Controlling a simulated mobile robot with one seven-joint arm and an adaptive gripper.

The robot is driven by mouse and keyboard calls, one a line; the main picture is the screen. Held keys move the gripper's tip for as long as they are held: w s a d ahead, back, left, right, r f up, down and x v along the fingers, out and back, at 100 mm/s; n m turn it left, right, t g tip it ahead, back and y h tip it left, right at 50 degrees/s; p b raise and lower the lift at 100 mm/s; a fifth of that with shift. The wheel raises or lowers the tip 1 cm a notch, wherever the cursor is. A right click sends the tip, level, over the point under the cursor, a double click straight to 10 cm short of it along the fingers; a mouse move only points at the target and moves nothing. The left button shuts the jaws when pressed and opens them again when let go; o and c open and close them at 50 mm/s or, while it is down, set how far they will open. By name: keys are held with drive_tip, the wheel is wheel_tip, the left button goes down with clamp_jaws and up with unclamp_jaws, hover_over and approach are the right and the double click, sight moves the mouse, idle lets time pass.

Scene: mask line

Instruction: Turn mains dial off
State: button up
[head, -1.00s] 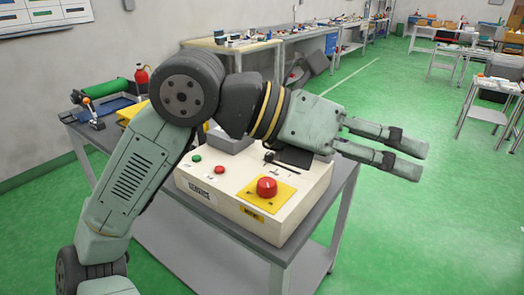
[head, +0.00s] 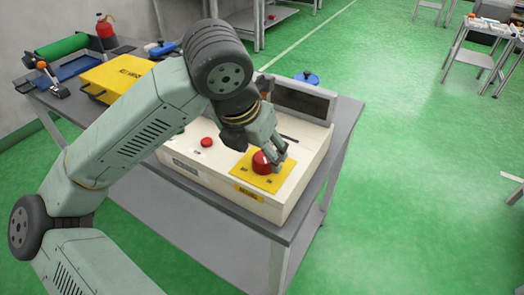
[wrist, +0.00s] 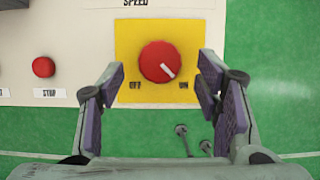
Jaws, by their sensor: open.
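The mains dial is a round red knob (head: 262,162) on a yellow plate (head: 279,182) on top of the cream control box (head: 304,165). In the wrist view the dial (wrist: 159,62) has a white mark pointing down and right toward the word ON; the word OFF is at its lower left. My gripper (head: 270,158) is right at the dial in the head view and partly hides it. In the wrist view my gripper (wrist: 158,82) is open, one finger on each side of the dial, with gaps and no visible contact.
A red stop button (wrist: 43,67) sits left of the dial. A yellow case (head: 118,74) and a green roll (head: 62,46) lie on the grey table (head: 340,150). A blue-lidded item (head: 306,77) stands behind the box.

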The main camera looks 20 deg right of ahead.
sight(264, 161)
drive_tip(key=shift+x, duration=1.35)
drive_tip(key=shift+c, duration=0.3)
drive_tip(key=shift+w, duration=0.1)
drive_tip(key=c, duration=1.1)
